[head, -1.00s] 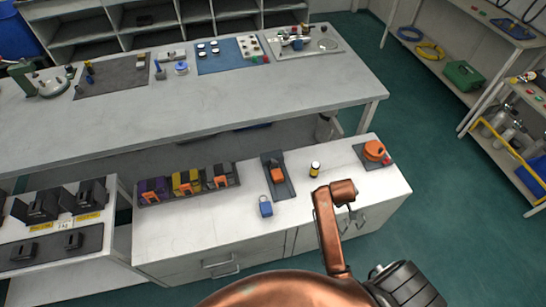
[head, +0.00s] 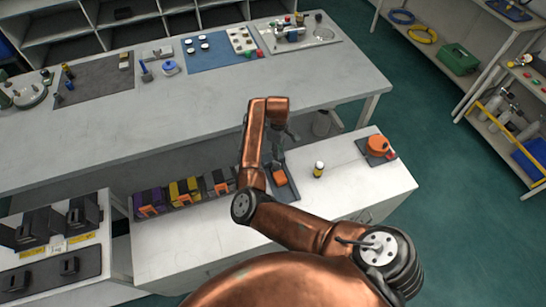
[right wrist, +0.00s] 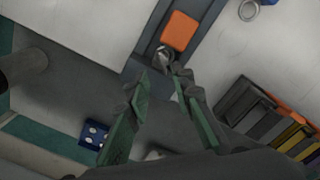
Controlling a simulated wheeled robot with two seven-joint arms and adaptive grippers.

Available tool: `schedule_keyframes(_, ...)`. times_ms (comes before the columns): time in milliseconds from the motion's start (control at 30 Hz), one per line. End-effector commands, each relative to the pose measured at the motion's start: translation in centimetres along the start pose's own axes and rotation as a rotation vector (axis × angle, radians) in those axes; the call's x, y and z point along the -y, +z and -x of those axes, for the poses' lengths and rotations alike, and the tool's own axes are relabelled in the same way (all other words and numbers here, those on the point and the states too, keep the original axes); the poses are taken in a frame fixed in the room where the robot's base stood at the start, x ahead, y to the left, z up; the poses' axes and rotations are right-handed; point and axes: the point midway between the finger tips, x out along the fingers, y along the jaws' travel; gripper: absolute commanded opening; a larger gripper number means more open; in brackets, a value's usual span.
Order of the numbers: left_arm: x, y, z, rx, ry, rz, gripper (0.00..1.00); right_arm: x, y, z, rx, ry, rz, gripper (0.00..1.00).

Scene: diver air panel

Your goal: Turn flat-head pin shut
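A dark narrow tray (head: 291,191) on the white cabinet top holds an orange block (head: 279,178), also seen in the right wrist view (right wrist: 180,30). Beside the block, a small shiny metal piece (right wrist: 165,54) shows just beyond my fingertips; it may be the flat-head pin, but I cannot tell for sure. My right gripper (right wrist: 162,79) is open, its two green-grey fingers apart with nothing between them. In the head view it is a dark shape (head: 289,132) at the tray's far end, partly hidden by my arm. My left gripper is out of view.
A row of purple, yellow and black boxes (head: 183,191) stands left of the tray. The long workbench (head: 180,115) lies behind, across a gap.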

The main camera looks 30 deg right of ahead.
Motion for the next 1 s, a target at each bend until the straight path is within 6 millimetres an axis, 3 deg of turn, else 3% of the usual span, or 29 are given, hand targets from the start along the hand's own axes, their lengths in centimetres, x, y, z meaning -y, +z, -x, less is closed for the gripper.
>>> schedule_keyframes(133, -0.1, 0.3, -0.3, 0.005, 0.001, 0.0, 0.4, 0.4, -0.5, -0.7, -0.001, -0.014, 0.02, 0.22)
schedule_keyframes(400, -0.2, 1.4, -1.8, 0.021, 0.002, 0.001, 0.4, 0.4, -0.4, -5.1, -0.001, -0.015, 0.017, 0.22)
schedule_keyframes(600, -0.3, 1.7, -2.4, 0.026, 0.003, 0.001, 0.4, 0.4, -0.5, -7.1, -0.003, -0.012, 0.017, 0.22)
schedule_keyframes(1000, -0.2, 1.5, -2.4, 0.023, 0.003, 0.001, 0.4, 0.4, -0.6, -7.5, -0.003, -0.01, 0.019, 0.2)
